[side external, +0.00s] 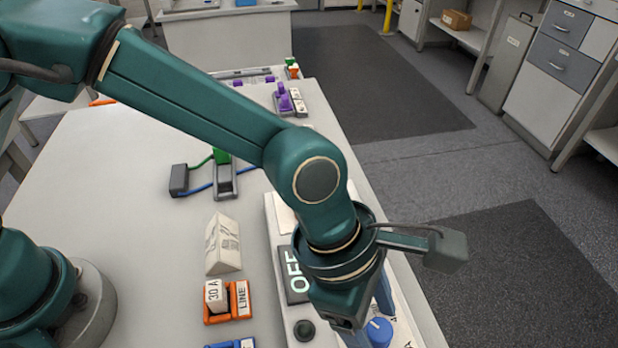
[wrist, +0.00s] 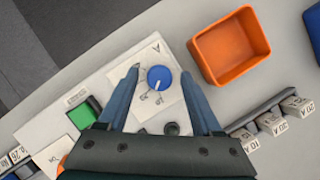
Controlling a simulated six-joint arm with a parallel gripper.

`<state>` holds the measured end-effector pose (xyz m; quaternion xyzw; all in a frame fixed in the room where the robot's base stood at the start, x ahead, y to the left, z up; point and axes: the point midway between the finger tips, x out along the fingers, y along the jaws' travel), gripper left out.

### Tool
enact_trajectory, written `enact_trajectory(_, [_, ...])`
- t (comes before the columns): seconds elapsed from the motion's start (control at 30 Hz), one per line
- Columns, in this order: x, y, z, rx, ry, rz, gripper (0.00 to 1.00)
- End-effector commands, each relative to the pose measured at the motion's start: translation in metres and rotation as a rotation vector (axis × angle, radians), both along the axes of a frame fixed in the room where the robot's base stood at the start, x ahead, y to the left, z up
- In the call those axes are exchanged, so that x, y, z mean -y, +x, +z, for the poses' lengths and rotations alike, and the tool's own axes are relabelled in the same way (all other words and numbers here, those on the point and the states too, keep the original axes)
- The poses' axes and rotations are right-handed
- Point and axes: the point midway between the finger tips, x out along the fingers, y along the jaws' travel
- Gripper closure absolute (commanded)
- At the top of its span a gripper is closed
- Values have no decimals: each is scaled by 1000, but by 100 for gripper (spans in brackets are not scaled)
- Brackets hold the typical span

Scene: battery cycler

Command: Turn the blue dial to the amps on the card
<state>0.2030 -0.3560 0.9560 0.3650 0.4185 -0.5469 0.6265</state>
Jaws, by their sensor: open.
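The blue dial (wrist: 159,77) sits on a pale panel marked "A" with small printed numbers around it, too small to read surely. Its white mark points downward in the wrist view. The dial also shows in the side view (side external: 379,332), at the bottom edge. My gripper (wrist: 160,72) is open, with one blue finger on each side of the dial; gaps show between fingers and dial. It is partly hidden by my wrist in the side view. A white card reading "30 A" (side external: 216,295) stands in an orange holder (side external: 228,317) beside a "LINE" label (side external: 242,298).
The cycler display (side external: 294,275) shows "OFF". A green button (wrist: 84,114) and a dark knob (side external: 304,330) are on the cycler. An orange bin (wrist: 230,48) is close by the dial. A rack holds labelled tiles (wrist: 271,123). A white wedge (side external: 222,244) lies on the table.

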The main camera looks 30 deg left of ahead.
Motion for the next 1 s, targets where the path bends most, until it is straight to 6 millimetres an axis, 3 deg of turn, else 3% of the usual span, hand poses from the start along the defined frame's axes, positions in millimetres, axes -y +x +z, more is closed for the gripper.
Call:
enact_trajectory(0.13, [0,0,0,0,-1,0,34])
enact_trajectory(0.17, [0,0,0,0,-1,0,37])
enact_trajectory(0.3, [0,0,0,0,0,0,91])
enact_trajectory(0.33, [0,0,0,0,0,0,100])
enact_trajectory(0.67, [0,1,0,-1,0,-27,100])
enact_trajectory(1.0, [0,3,0,0,0,-232,100])
